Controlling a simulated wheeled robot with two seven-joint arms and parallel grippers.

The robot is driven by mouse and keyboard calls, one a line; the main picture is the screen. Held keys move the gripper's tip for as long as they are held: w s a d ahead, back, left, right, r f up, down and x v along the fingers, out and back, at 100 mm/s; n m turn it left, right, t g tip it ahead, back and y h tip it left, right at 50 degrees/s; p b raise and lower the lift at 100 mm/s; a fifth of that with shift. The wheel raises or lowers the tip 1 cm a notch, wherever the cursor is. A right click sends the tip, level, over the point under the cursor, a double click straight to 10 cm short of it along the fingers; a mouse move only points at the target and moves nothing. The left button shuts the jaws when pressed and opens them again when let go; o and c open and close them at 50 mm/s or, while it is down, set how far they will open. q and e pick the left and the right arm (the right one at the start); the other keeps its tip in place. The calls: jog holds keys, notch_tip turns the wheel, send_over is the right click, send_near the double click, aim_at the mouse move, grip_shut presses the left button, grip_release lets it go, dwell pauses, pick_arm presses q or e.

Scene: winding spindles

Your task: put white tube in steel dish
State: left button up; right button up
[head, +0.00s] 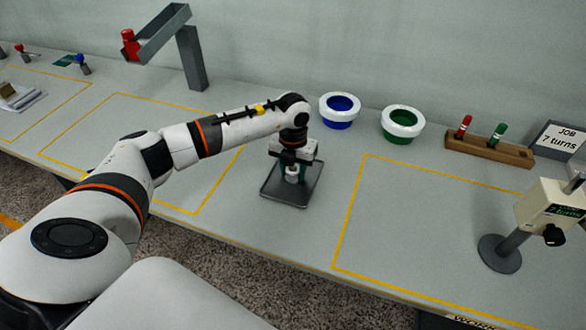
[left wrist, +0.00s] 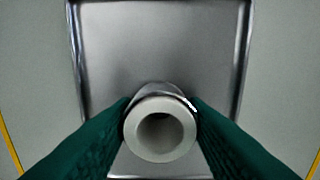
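The white tube (head: 292,172) is upright between the fingers of my left gripper (head: 292,168). In the left wrist view the tube (left wrist: 160,128) shows its round open end, with the two green fingers of the left gripper (left wrist: 162,125) against its sides. The steel dish (head: 308,184) is a grey rectangular tray on the table under the gripper. It also fills the middle of the left wrist view (left wrist: 160,40), and the tube is over its near part. Whether the tube's lower end touches the dish is hidden. My right gripper is not in view.
Bowls with blue (head: 340,109) and green (head: 402,122) insides stand behind the dish. A wooden rack (head: 488,150) holds red and green markers. A counter device (head: 545,205) stands at the right, and a grey post with an arm (head: 190,58) at the back left.

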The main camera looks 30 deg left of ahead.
pick_arm(q)
jog(key=o, duration=0.4)
jog(key=shift+r, duration=0.15)
jog(key=shift+r, duration=0.25)
notch_tip(320, 180, up, 12)
jog(key=shift+f+b, duration=0.2)
jog(key=shift+b, duration=0.6)
